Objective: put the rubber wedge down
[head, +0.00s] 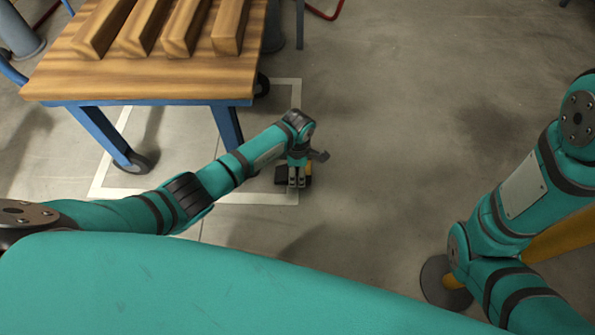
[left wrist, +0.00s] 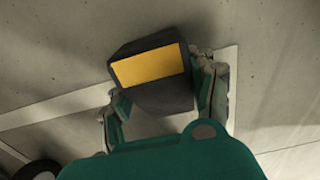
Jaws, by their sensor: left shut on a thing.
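The rubber wedge (left wrist: 152,94) is a black block with a yellow patch on its face. In the left wrist view it sits between the two fingers of my left gripper (left wrist: 160,92), which is shut on it. In the head view my left gripper (head: 297,184) points down at the floor beside the table, and part of the dark wedge (head: 281,175) shows beside the fingers. I cannot tell whether the wedge touches the floor. My right arm shows at the right of the head view, but its gripper is out of view.
A wooden-topped table (head: 150,88) with blue legs and castors stands at the upper left, bearing several wooden bars (head: 187,28). A white line (head: 250,198) marks the floor under my left gripper. A yellow post (head: 560,236) stands behind my right arm. The middle floor is clear.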

